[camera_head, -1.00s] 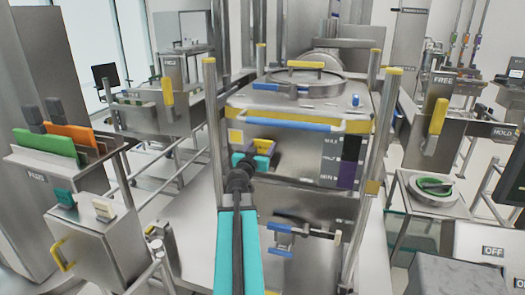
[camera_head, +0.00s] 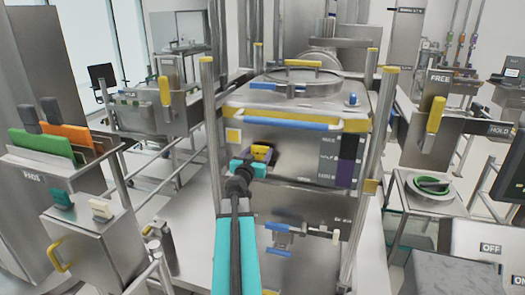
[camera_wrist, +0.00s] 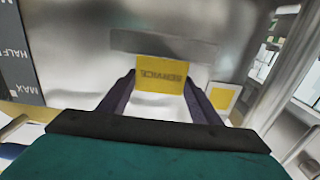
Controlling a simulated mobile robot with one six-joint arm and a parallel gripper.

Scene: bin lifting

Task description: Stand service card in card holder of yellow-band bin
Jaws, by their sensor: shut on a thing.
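My gripper (camera_head: 259,160) is shut on the yellow service card (camera_wrist: 162,74). In the wrist view the card stands between the two dark fingers, its printed word upside down. The yellow-band bin (camera_head: 290,157) stands in front of me, with a yellow band (camera_head: 300,119) below its lid. The card is close to the bin's front wall, left of the level scale. A grey strip (camera_wrist: 150,43) lies just beyond the card in the wrist view. I cannot tell whether it is the card holder, or whether the card touches it. My gripper and the card hide part of that wall.
A blue bar handle (camera_head: 290,124) crosses the bin's front above my gripper. Metal posts with yellow tops flank the bin. A blue-handled fitting (camera_head: 285,230) is below. A rack of green and orange boards (camera_head: 60,142) stands at the left, a scale-like stand (camera_head: 432,190) at the right.

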